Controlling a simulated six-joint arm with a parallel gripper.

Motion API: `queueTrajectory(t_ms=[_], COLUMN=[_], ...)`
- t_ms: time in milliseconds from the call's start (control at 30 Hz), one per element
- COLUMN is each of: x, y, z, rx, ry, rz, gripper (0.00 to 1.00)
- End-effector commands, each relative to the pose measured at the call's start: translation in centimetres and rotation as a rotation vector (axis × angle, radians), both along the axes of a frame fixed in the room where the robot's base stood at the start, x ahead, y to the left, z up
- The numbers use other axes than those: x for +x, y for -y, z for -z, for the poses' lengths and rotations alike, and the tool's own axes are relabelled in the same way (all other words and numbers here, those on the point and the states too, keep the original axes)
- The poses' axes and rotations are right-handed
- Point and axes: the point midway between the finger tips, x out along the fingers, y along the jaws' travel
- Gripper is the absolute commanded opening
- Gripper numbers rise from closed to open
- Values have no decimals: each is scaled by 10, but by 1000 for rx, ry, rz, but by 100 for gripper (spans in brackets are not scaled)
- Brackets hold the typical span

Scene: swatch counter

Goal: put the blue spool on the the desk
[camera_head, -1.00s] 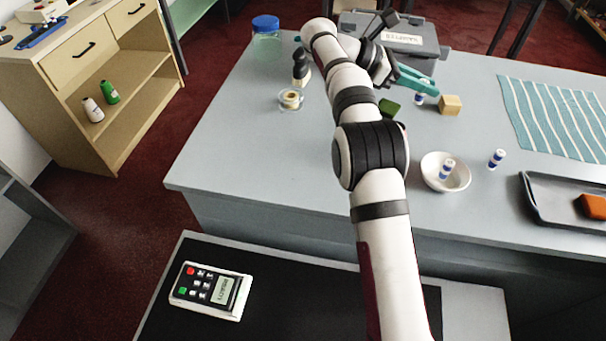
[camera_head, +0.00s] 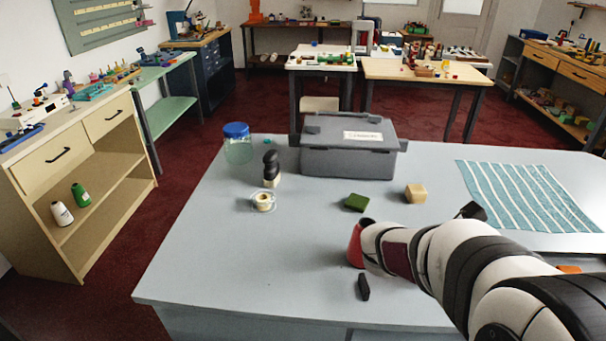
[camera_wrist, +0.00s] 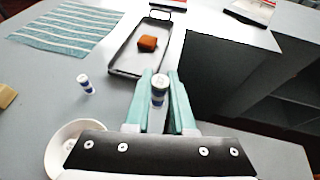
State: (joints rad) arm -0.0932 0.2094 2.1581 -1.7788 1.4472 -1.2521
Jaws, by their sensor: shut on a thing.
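My gripper (camera_wrist: 160,103) has teal fingers and is shut on a small blue-and-white spool (camera_wrist: 160,84) in the wrist view. The spool stands roughly upright between the fingertips, over the grey desk (camera_head: 220,250); whether its base touches the desk I cannot tell. Another blue-and-white spool (camera_wrist: 85,84) stands on the desk to the left of the fingers. A white bowl (camera_wrist: 55,147) is at the lower left, its inside partly hidden by my gripper's body.
A dark tray (camera_wrist: 125,66) with an orange block (camera_wrist: 148,43) lies beyond the fingers.

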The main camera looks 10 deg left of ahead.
Motion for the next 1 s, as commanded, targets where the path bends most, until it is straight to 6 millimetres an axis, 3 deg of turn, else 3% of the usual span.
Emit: queueTrajectory(t_ms=[100,300,467,600,800,1000], x=[-44,-123,-184,-230,-260,-254], y=[36,64,61,40,-1,-25], z=[31,74,104,127,150,159], rx=[-1,-1,-2,-2,-3,-2], ry=[-6,-4,-4,-4,-4,-3], rz=[317,860,1309,1755,2401,3040], gripper=[0,0,0,0,0,0])
